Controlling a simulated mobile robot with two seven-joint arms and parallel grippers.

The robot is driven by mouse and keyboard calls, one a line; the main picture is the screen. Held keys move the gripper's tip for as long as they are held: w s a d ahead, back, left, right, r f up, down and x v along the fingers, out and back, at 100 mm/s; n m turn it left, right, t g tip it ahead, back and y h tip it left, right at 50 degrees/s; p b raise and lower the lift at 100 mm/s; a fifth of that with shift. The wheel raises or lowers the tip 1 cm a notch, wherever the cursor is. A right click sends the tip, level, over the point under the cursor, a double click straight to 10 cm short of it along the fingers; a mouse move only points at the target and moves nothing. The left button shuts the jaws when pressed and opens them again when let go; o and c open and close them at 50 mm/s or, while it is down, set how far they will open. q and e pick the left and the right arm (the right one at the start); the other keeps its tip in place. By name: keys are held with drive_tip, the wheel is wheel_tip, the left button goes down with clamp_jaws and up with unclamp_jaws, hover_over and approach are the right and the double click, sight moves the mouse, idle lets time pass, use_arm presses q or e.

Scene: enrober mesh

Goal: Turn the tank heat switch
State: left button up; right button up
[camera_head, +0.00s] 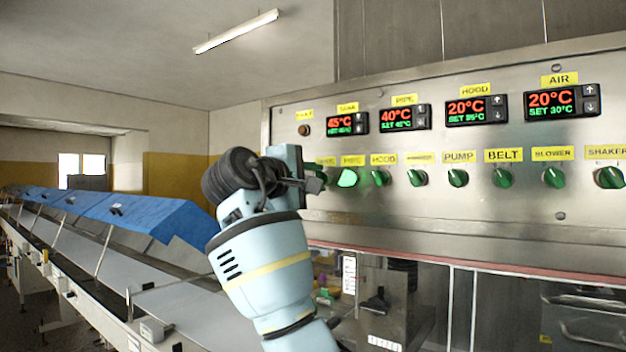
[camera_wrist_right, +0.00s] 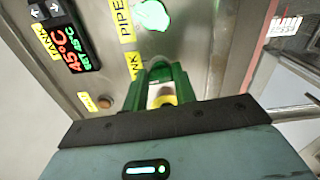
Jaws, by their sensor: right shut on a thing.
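The control panel (camera_head: 450,215) carries a row of green rotary switches under yellow labels. My right gripper (camera_head: 316,182) is at the left end of this row, at the switch under the partly covered tank label (camera_head: 325,160). In the head view the gripper hides most of that switch. In the right wrist view the green tank heat switch (camera_wrist_right: 163,88) sits between the fingers of my right gripper (camera_wrist_right: 165,80), which is shut on it. The exact angle of the switch is hard to tell. The tank display (camera_head: 346,123) reads 45°C. My left gripper is not in view.
The brightly lit pipe switch (camera_head: 347,178) is close to the right of my gripper, with the hood switch (camera_head: 381,177) beyond it. More switches continue rightward. A conveyor with blue covers (camera_head: 140,212) runs along the left.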

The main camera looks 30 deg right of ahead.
drive_tip(key=n, duration=0.4)
drive_tip(key=shift+n, duration=0.4)
idle(0.4)
drive_tip(key=o, duration=1)
drive_tip(key=v, duration=0.8)
drive_tip(key=shift+w, duration=0.1)
